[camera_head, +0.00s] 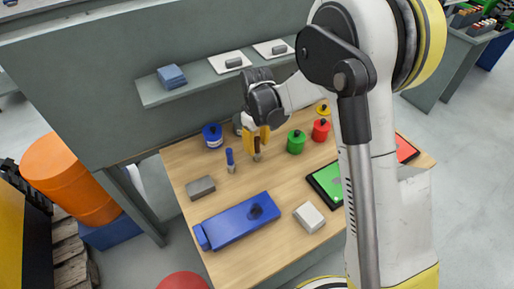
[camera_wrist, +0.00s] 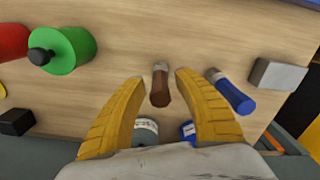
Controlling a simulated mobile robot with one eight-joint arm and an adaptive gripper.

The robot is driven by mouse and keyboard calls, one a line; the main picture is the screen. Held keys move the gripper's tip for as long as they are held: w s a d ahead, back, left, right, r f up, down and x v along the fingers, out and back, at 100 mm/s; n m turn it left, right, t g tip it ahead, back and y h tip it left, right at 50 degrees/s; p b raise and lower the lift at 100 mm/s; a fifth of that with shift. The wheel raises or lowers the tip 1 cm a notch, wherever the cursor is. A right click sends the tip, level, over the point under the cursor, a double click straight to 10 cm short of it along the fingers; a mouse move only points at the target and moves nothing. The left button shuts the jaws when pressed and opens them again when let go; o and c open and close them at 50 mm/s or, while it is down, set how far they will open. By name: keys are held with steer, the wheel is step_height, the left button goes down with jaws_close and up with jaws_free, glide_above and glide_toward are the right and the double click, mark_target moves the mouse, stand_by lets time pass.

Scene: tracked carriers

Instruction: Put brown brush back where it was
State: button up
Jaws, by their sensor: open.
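The brown brush (camera_wrist: 160,90) appears upright on the wooden table (camera_wrist: 120,80), its pale end down. In the wrist view it lies between the tips of my yellow gripper (camera_wrist: 160,78), which is open, with a gap visible on both sides. In the head view my gripper (camera_head: 257,138) is low over the table and hides most of the brush (camera_head: 257,156). A blue brush (camera_head: 230,161) stands to the left of it; it also shows in the wrist view (camera_wrist: 231,92).
A blue pot (camera_head: 212,136) and a partly hidden grey pot (camera_wrist: 145,132) are close by. Green (camera_head: 296,142) and red (camera_head: 321,130) pots stand to the right. A grey block (camera_head: 201,187), a blue box (camera_head: 235,222) and a white block (camera_head: 309,217) lie nearer the front.

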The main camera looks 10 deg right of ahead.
step_height(320, 180, up, 10)
steer(key=shift+r+p, duration=0.1)
steer(key=shift+p, duration=1.1)
steer(key=s+d+r+m+t, duration=0.2)
steer(key=s+d+r+m, duration=0.15)
steer(key=s+r, duration=0.35)
steer(key=s+d+r+m+t, duration=0.2)
steer(key=s+d+r+t, duration=0.1)
steer(key=s+d+r, duration=0.3)
steer(key=s+d+m+t, duration=0.2)
steer(key=s, duration=0.7)
steer(key=shift+m, duration=0.35)
